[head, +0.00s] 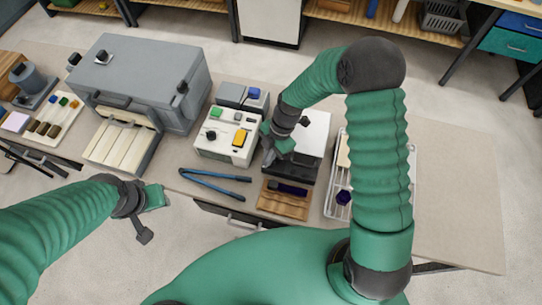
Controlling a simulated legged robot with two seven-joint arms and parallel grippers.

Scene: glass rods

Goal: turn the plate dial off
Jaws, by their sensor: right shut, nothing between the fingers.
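A plate unit with a pale flat top (312,132) and a dark front stands on the bench, right of the middle. I cannot make out its dial; my right arm and gripper cover part of the unit's left side and front. My right gripper (268,157) is shut and empty, pointing down at the unit's front left corner, beside the white box. I cannot tell whether it touches anything.
A white box with coloured buttons (212,148) stands just left of the right gripper. Blue-handled tongs (215,176) and a wooden tray (284,206) lie in front. A large grey oven (150,72) stands left. A white rack (334,205) stands right; the bench's far right is clear.

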